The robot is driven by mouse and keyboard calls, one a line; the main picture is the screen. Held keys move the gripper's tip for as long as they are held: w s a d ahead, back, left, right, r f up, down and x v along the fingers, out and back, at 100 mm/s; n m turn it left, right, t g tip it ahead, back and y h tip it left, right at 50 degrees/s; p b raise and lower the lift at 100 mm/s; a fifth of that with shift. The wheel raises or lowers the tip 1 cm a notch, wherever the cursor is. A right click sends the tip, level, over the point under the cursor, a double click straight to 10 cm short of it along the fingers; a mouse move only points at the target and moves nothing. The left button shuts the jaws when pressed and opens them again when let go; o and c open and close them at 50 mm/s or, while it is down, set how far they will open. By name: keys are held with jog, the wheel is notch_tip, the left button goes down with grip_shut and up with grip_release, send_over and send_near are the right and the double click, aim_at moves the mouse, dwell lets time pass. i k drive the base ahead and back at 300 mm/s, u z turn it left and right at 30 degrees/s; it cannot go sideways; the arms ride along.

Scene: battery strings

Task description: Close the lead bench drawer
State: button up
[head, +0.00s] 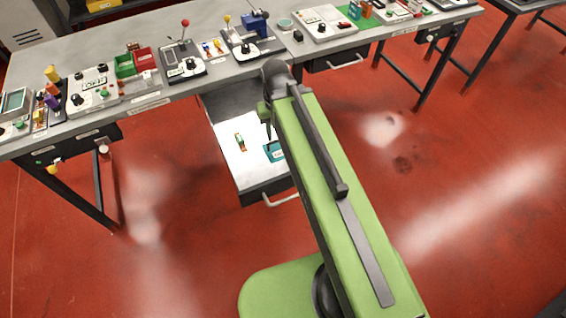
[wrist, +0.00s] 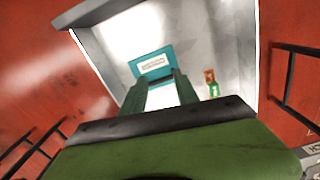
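The lead bench drawer (head: 236,166) stands pulled out below the front of the grey bench, in the middle of the head view. Its pale floor holds a small green and orange cell (head: 240,142) and a teal labelled item (head: 273,152). Its dark front has a light bar handle (head: 281,200), partly behind my arm. My gripper (head: 267,122) is over the drawer, beside the bench edge. In the wrist view my gripper (wrist: 160,86) has its two green fingers apart with nothing between them, pointing down into the drawer (wrist: 195,35). The dark drawer front (wrist: 92,12) is at the top left.
The grey bench top (head: 210,75) carries several devices, bins and a red-knobbed lever (head: 185,30). Closed drawers sit under the bench at left (head: 75,145) and right (head: 335,60). The red floor (head: 450,190) in front is clear, with bench legs at both sides.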

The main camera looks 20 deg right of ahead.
aim_at(229, 108)
jog(key=i, duration=0.35)
jog(key=u, duration=0.5)
jog(key=k, duration=0.1)
jog(key=z, duration=2.8)
jog(key=k, duration=1.55)
jog(key=u, duration=2.1)
jog(key=i, duration=0.5)
